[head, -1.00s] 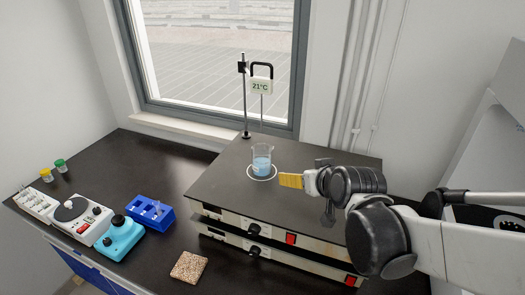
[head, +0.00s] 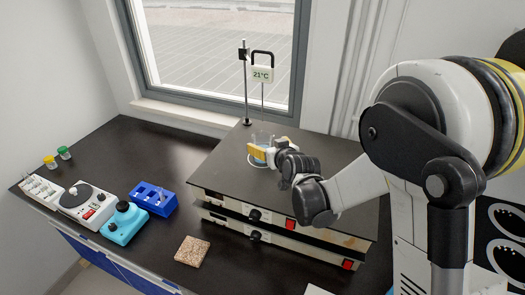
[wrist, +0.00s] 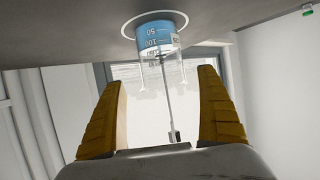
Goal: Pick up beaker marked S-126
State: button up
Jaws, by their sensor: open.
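A clear glass beaker (head: 263,138) with blue liquid stands upright inside a white ring on the hot plate's dark top. In the wrist view the beaker (wrist: 157,40) appears upside down, with graduation marks; I cannot read an S-126 label. My gripper (head: 263,152) is at the beaker, partly hiding its lower part in the head view. In the wrist view my gripper (wrist: 160,80) is open, with one yellow finger to each side of the beaker's line. The beaker shows between and beyond the fingertips, with visible gaps, not gripped.
A stand with a 21°C display (head: 262,74) rises behind the beaker. The wide hot plate (head: 225,180) has knobs and red switches along its front. A blue rack (head: 153,198), a teal device (head: 123,223), a white stirrer (head: 88,203) and a speckled tile (head: 192,251) lie left and in front.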

aim_at(260, 140)
jog(key=b+x, duration=0.1)
jog(key=x, duration=0.4)
jog(key=shift+s+a+f, duration=0.1)
jog(key=shift+a, duration=0.1)
jog(key=shift+s, duration=0.1)
jog(key=shift+c, duration=0.9)
jog(key=c, duration=1.3)
jog(key=shift+o, duration=0.2)
